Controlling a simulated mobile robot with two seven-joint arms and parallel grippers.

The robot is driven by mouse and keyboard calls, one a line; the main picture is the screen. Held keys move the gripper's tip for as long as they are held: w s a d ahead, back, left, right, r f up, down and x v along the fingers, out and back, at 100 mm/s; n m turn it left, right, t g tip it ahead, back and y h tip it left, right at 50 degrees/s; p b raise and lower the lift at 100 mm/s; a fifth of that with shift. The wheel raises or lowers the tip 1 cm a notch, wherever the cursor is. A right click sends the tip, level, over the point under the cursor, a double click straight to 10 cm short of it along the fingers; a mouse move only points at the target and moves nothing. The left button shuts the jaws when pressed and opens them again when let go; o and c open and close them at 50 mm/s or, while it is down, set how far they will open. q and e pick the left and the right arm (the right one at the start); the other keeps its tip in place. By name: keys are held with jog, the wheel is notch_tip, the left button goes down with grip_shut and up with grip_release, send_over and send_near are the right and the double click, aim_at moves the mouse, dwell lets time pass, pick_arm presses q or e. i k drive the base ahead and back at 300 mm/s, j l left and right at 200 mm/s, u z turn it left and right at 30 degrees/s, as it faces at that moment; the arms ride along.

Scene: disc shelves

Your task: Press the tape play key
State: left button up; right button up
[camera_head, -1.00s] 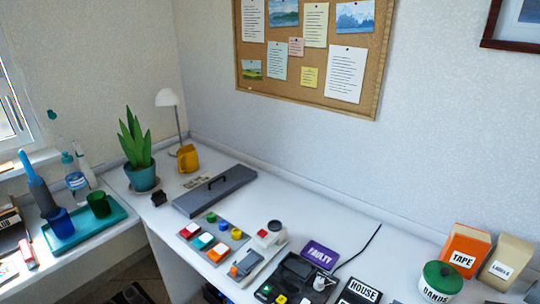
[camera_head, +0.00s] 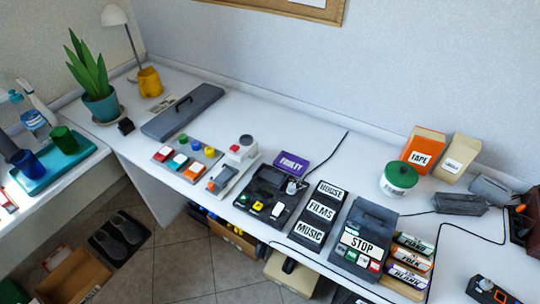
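Neither of my grippers is in view. A dark grey device with a white STOP label (camera_head: 362,244) stands on the desk right of centre. It has a row of small green, white and red keys (camera_head: 362,260) along its front. Left of it stands a black device (camera_head: 270,186) with green, yellow and white keys (camera_head: 277,210) and a cable. I cannot read any play marking on either device, so I cannot tell which key is the tape play key.
A panel labelled HOUSE, FILMS and MUSIC (camera_head: 320,210) lies between the devices. To the right are labelled cases (camera_head: 412,260), a green-lidded tub (camera_head: 399,177) and an orange TAPE box (camera_head: 422,148). A purple FAULTY box (camera_head: 291,164) lies behind.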

aim_at(352, 255)
jog(key=k+z, duration=0.1)
jog(key=z, duration=1.1)
jog(key=i+j+z, duration=0.1)
